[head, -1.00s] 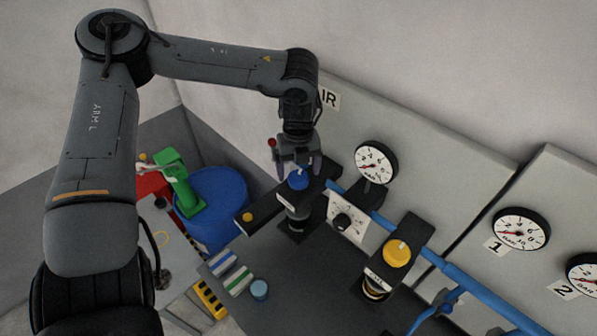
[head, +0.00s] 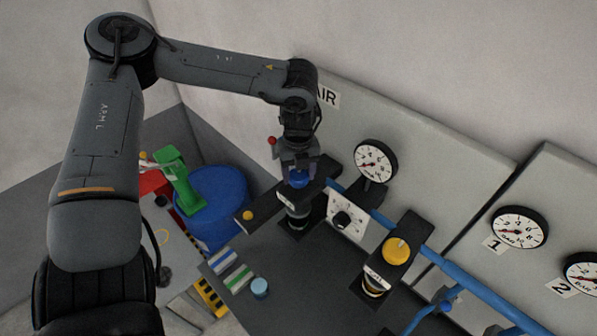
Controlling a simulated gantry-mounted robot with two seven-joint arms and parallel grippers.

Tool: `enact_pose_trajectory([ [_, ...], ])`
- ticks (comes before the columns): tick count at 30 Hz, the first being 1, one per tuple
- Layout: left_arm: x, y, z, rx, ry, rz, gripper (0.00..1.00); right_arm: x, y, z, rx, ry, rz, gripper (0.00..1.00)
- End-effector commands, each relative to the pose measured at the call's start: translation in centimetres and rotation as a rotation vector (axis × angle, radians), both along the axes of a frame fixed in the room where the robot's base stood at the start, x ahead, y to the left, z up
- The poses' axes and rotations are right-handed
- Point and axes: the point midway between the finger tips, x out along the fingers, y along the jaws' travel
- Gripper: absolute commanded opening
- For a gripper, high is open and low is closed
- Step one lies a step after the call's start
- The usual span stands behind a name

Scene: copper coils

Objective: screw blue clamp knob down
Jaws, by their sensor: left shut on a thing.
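The blue clamp knob (head: 299,179) sits on top of a black clamp arm (head: 268,208) at the left end of the dark bench. My left gripper (head: 299,172) points down from above, its fingers on either side of the blue knob and shut on it. The fingers hide part of the knob. Below the clamp arm stands a coil holder (head: 297,220), partly hidden by the arm. My right gripper is not in this view.
A second clamp with a yellow knob (head: 397,251) stands to the right. A gauge (head: 376,162) and a dial plate (head: 346,215) sit close by. A blue pipe (head: 440,263) runs along the panel. A blue drum (head: 215,207) stands left of the bench.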

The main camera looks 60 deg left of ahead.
Motion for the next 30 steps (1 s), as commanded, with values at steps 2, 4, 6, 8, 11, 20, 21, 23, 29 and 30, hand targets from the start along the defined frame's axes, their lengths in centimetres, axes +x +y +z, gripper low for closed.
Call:
enact_pose_trajectory([
  [2,0.0,0.0,0.0,0.001,0.0,-0.003,0.3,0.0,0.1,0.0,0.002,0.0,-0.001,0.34],
  [4,0.0,0.0,0.0,0.001,0.001,-0.011,0.3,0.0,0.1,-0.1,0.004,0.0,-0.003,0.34],
  [6,0.0,0.0,0.0,0.002,0.0,-0.027,0.3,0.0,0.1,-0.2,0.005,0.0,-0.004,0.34],
  [8,0.0,0.0,0.0,0.003,0.0,-0.048,0.3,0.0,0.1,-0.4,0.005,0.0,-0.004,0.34],
  [11,0.0,0.0,-0.1,0.003,0.0,-0.097,0.3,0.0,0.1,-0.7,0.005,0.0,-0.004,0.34],
  [20,0.0,0.0,-0.1,0.002,0.0,-0.307,0.3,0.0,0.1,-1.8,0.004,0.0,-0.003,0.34],
  [21,0.0,0.0,0.0,0.002,0.0,-0.334,0.3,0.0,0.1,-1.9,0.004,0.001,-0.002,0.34],
  [23,0.0,0.0,0.0,0.002,0.0,-0.375,0.3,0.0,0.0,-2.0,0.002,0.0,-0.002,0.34],
  [29,0.0,0.0,0.0,0.001,0.0,-0.482,0.3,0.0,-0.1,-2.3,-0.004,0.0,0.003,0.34],
  [30,0.0,0.0,0.0,0.001,0.0,-0.497,0.3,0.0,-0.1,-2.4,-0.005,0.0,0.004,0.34],
])
